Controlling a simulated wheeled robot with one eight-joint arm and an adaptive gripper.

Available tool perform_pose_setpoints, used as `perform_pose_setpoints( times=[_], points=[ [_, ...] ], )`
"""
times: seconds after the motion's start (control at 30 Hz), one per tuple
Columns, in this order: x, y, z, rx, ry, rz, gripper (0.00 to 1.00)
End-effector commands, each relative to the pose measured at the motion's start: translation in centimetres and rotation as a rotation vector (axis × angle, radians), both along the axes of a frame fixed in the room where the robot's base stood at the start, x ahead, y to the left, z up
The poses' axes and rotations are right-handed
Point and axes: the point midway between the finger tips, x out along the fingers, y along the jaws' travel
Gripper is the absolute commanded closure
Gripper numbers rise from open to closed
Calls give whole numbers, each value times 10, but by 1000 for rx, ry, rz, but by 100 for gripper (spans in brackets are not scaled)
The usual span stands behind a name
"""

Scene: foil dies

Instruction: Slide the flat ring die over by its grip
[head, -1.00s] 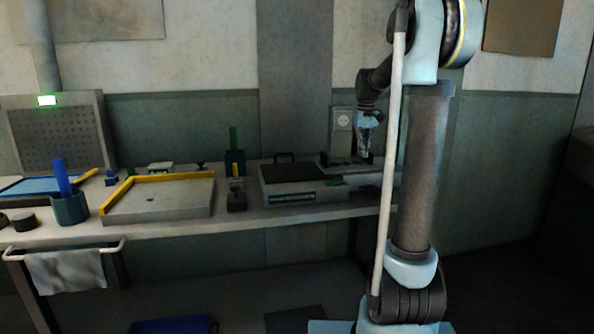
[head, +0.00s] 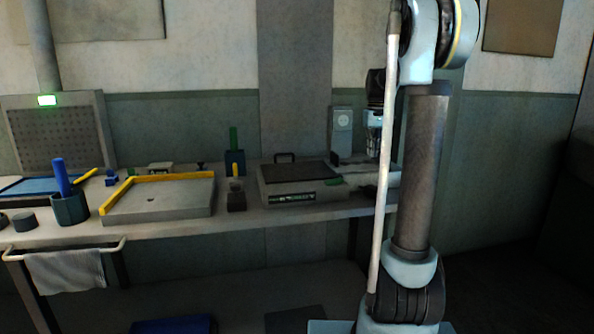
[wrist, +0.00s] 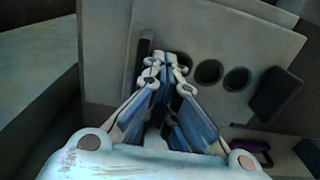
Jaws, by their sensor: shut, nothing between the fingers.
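My gripper (head: 374,154) hangs pointing down over the right end of the bench, partly behind my own arm. In the wrist view my gripper (wrist: 166,60) is shut, its fingertips together and empty. Beneath it is a pale plate (wrist: 215,32) with a row of dark round openings (wrist: 208,72); the fingers cover part of the row. A dark block (wrist: 277,94) lies at the row's right end and a dark upright bar (wrist: 145,48) is left of the fingertips. I cannot tell which piece is the flat ring die or its grip.
A purple piece (wrist: 252,150) lies at the lower right of the wrist view. On the bench, a grey machine with a black top (head: 300,172) stands left of my gripper. Further left are a yellow-edged tray (head: 160,202) and a dark cup (head: 70,208) with a blue stick.

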Motion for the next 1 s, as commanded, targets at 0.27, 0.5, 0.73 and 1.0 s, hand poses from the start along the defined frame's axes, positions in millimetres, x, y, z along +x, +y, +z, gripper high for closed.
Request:
perform_pose_setpoints(
  times=[0.27,0.5,0.73,1.0],
  points=[
    [3,-12,0,0,0,-1,100],
    [6,-21,0,0,0,-1,100],
    [8,-30,0,0,0,-1,100],
    [11,-39,0,0,0,-1,100]
  ],
)
